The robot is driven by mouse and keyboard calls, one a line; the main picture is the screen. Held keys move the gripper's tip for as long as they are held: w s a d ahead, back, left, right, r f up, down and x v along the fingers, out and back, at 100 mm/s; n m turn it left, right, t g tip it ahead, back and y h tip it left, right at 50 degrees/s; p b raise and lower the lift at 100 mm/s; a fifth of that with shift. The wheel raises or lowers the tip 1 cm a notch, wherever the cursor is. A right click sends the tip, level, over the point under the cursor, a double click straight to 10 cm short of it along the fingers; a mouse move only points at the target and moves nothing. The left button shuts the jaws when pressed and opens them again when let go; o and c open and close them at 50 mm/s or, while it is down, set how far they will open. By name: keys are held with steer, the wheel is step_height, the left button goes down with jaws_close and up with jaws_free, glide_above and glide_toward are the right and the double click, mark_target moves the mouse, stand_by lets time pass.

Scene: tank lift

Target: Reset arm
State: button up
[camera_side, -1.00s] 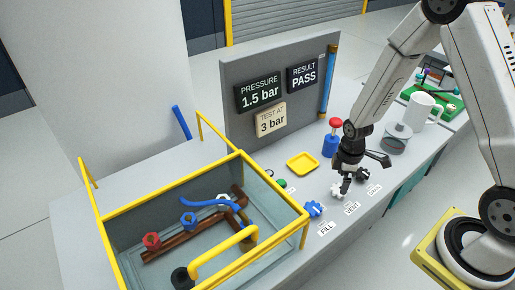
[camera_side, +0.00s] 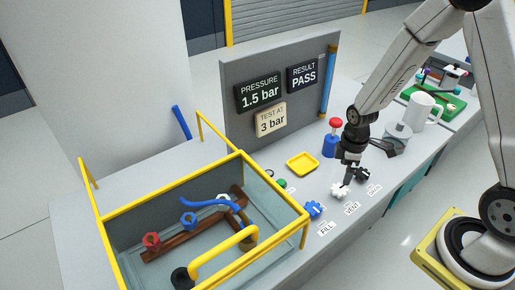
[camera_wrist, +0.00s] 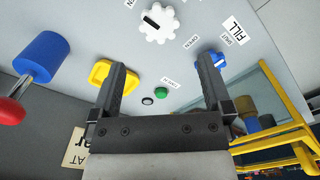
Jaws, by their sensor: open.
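My gripper (camera_side: 348,181) hangs jaws down just above the white vent knob (camera_side: 341,190) on the bench. In the wrist view its two fingers (camera_wrist: 163,68) are apart with nothing between them. The white knob, with a dark slot, shows beyond the fingertips in that view (camera_wrist: 158,22). The panel reads pressure 1.5 bar, result PASS (camera_side: 303,77) and test at 3 bar.
A tank with a yellow frame (camera_side: 118,208) holds pipes and valves at the left. A yellow tray (camera_side: 303,163) and a blue pump with a red knob (camera_side: 330,146) stand behind the knobs. A white mug (camera_side: 422,106) is at the right. The grey panel (camera_side: 238,118) stands upright behind.

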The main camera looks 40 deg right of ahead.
steer(key=s+a+r+m+t, duration=0.1)
steer(key=s+a+r+m, duration=0.1)
steer(key=a+r+m, duration=0.1)
steer(key=s+a+r+m+t, duration=0.1)
steer(key=s+a+r+m, duration=0.2)
steer(key=r+m, duration=0.3)
step_height(320, 180, up, 2)
steer(key=shift+s+a+r+t, duration=0.15)
steer(key=shift+a+t, duration=0.15)
steer(key=shift+a, duration=0.15)
